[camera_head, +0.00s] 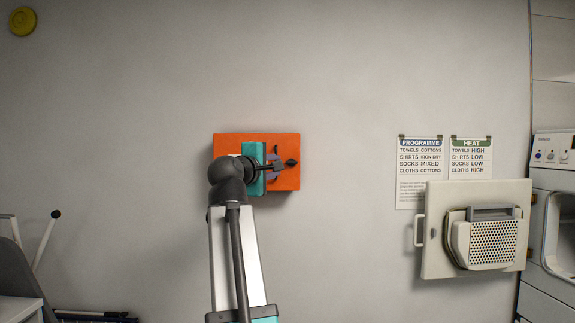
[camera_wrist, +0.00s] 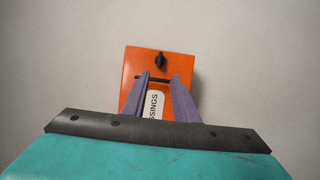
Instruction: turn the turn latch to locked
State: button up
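An orange box (camera_head: 230,146) is on the grey wall, left of the middle in the head view. It also fills the middle of the wrist view (camera_wrist: 190,66). A small black turn latch (camera_wrist: 160,59) sticks out of its face near the top in the wrist view, and it shows at the right of the box in the head view (camera_head: 292,162). My gripper (camera_wrist: 162,75) has its two purple fingers apart and empty, in front of the box. The latch lies just past the fingertips, not between them. I cannot tell whether the fingers touch the box.
A dark bar or slot (camera_wrist: 153,79) and a white label (camera_wrist: 153,104) ending in "SSINGS" show between the fingers. A cream door with a vent grille (camera_head: 433,250), two posted sheets (camera_head: 418,170) and a dryer stack (camera_head: 550,180) are at the right. The wall around the box is clear.

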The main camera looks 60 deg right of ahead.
aim_at(291, 163)
jog(key=shift+d, duration=0.1)
jog(key=p+x, duration=0.4)
jog(key=x, duration=0.8)
jog(key=shift+w+d, duration=0.1)
jog(key=shift+d, duration=0.05)
jog(key=shift+w+d, duration=0.1)
jog(key=shift+d, duration=0.55)
